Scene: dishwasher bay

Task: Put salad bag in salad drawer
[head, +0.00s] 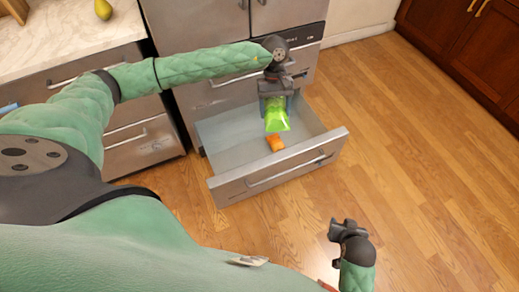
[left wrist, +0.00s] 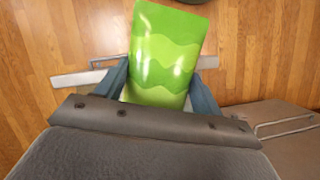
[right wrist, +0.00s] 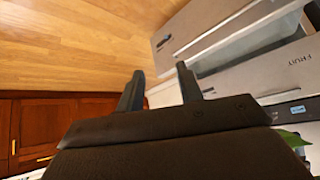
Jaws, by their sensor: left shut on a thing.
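The salad bag (head: 278,116) is a bright green packet. My left gripper (head: 276,97) is shut on it and holds it hanging over the open drawer (head: 221,134) in the head view. The bag (left wrist: 167,58) also fills the middle of the left wrist view, between the two fingers. An orange item (head: 275,143) lies on the drawer floor below the bag. Whether this drawer is the salad drawer cannot be read in the head view. My right gripper (right wrist: 160,90) has its fingers apart with nothing between them; in the head view it is low at the right, over the floor.
The drawer front with its bar handle (head: 290,174) sticks out over the wooden floor (head: 420,130). Steel cabinets (head: 200,25) stand behind. A counter (head: 65,40) with a pear (head: 103,9) is at the upper left. The floor to the right is clear.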

